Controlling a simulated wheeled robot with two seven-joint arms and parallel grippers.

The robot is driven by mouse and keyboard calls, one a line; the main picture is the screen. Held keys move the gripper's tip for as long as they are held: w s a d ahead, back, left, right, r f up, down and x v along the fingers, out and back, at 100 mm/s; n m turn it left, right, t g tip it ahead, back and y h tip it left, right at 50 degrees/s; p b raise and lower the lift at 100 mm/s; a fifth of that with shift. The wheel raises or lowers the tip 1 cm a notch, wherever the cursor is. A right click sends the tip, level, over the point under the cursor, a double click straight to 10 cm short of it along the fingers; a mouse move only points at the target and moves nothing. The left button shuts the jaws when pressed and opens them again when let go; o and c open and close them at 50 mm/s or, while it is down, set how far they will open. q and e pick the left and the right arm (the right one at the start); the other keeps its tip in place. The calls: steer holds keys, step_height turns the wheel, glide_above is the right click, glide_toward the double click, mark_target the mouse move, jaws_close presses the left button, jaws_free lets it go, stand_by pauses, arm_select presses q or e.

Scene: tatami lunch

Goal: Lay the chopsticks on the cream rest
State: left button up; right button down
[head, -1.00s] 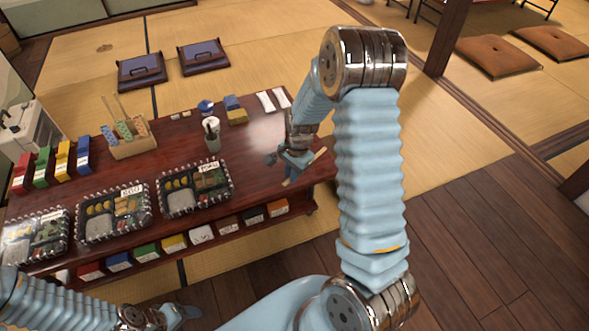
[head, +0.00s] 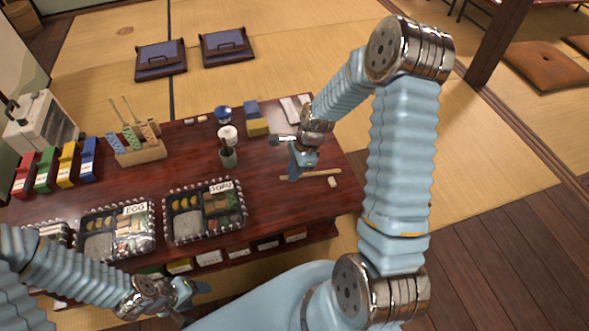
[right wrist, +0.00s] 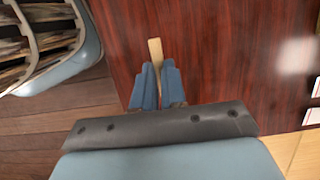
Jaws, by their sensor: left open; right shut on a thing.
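The tan chopsticks (head: 322,173) lie nearly level across the picture near the table's right end. My right gripper (head: 297,172) is shut on them, left of their middle. In the right wrist view, the tan chopsticks (right wrist: 156,50) stick out between the blue fingers of my right gripper (right wrist: 158,82). The small cream rest (head: 333,183) is on the table just below their right end, seemingly apart from them. Whether the chopsticks touch the table, I cannot tell. My left gripper (head: 195,290) is open and empty near the front edge, left of centre.
A cup (head: 228,157) stands left of my right gripper. White folded cloths (head: 290,110) and a blue-yellow box (head: 256,118) are behind. Bento trays (head: 165,222) line the front left of the dark red table (head: 275,215). The table in front of the rest is clear.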

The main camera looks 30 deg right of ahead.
steer(key=shift+f+b, duration=1.6)
steer(key=shift+f, duration=0.85)
steer(key=c, duration=1.1)
jaws_free()
steer(key=shift+o, duration=0.2)
steer(key=o, duration=0.4)
steer(key=shift+r+p, duration=2)
steer(key=shift+r, duration=0.5)
steer(key=shift+r+p, duration=0.5)
steer(key=shift+r, duration=0.55)
